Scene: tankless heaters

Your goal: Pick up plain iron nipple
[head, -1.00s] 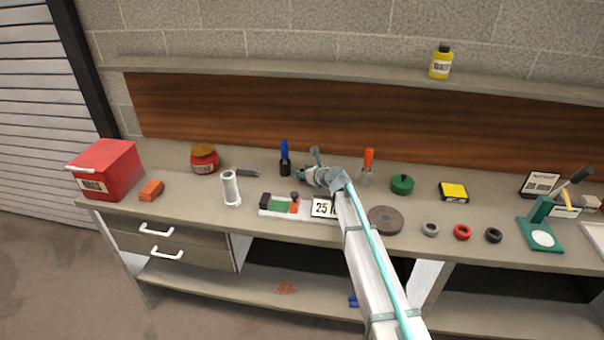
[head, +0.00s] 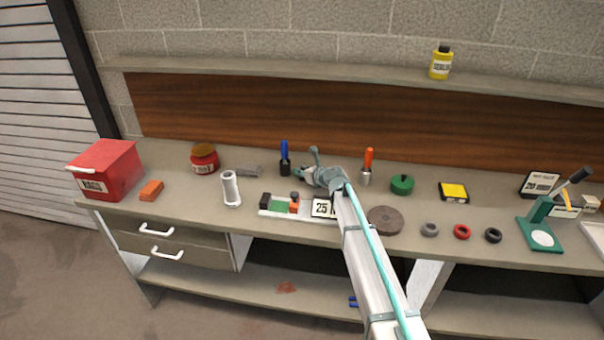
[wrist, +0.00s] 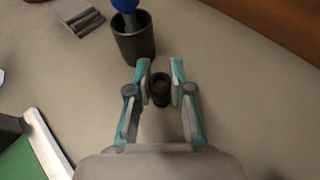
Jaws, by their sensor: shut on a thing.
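A short dark iron nipple (wrist: 161,89) stands between the two fingers of my gripper (wrist: 160,72) in the wrist view. The grey and teal fingers are shut on it from both sides, close above the bench top. In the head view my gripper (head: 299,173) is low over the middle of the workbench. There the nipple is too small and too hidden by the gripper to make out.
A dark cup with a blue-handled tool (wrist: 133,38) stands just beyond the left finger; it also shows in the head view (head: 285,160). A grey metal piece (wrist: 77,17) lies farther left. A green and white tray (head: 285,207) lies in front of my gripper. Bare bench surrounds the nipple.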

